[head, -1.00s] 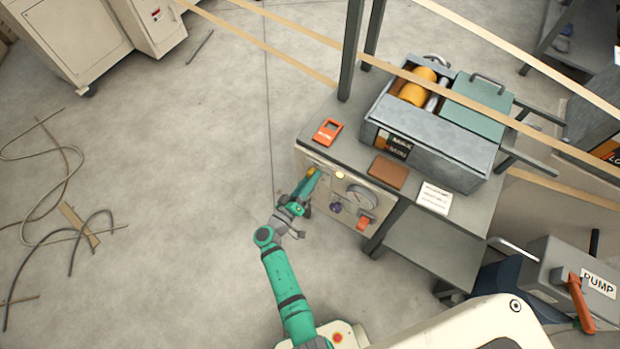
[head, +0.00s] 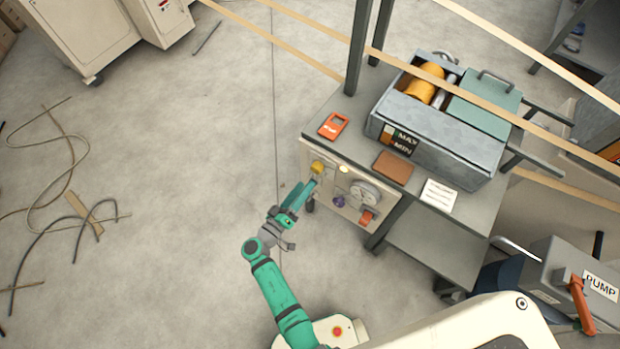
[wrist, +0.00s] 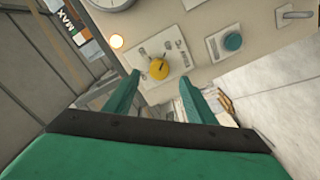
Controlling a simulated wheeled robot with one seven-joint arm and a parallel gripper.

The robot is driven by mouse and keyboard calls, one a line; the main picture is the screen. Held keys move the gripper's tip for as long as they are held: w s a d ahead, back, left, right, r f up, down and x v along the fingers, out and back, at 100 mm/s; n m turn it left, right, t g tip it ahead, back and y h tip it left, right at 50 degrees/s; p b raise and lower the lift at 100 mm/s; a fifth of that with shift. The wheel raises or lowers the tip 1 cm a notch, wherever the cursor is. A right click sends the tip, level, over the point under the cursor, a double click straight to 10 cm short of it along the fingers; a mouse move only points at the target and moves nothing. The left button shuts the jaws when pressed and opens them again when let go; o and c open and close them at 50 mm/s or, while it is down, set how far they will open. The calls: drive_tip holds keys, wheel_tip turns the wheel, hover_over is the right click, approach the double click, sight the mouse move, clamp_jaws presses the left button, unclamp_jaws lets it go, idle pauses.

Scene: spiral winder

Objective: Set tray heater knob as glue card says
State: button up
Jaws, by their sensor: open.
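The yellow tray heater knob (head: 317,167) is at the upper left of the cream front panel (head: 325,187). In the wrist view the yellow knob (wrist: 159,69) sits on a white plate with small dark marks around it, too small to read. My gripper (wrist: 159,80) is open, its fingers spread to either side of the knob in the picture. In the head view my gripper (head: 311,184) points at the panel and looks a little short of the knob. A white card (head: 440,195) with lines of print lies on the bench top; its words are unreadable from here.
A lit lamp (wrist: 116,41), a gauge (head: 364,192), a purple knob (head: 339,201) and an orange-red switch (head: 367,216) share the panel. The grey glue tray (head: 440,134), an orange device (head: 333,125) and a brown pad (head: 392,168) are on the bench.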

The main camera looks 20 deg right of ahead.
drive_tip(key=v, duration=0.3)
drive_tip(key=shift+s+a, duration=0.1)
drive_tip(key=shift+s, duration=0.1)
idle(0.4)
drive_tip(key=s+f+n+g+y, duration=0.1)
drive_tip(key=s+f+n+y, duration=0.1)
drive_tip(key=s+f+y, duration=0.5)
drive_tip(key=s+a+f+y, duration=0.1)
drive_tip(key=s+a+y, duration=0.3)
drive_tip(key=s, duration=0.8)
drive_tip(key=s+a+r+t+y, duration=0.1)
drive_tip(key=s+r, duration=0.2)
drive_tip(key=r, duration=0.6)
drive_tip(key=s+a+r+m+t+y, duration=0.1)
drive_tip(key=s+a+r+t, duration=0.1)
drive_tip(key=r, duration=0.8)
drive_tip(key=s+a+r+m+t+y, duration=0.1)
drive_tip(key=s+r, duration=0.3)
drive_tip(key=r, duration=0.6)
drive_tip(key=shift+a+t, duration=0.4)
drive_tip(key=shift+t, duration=0.3)
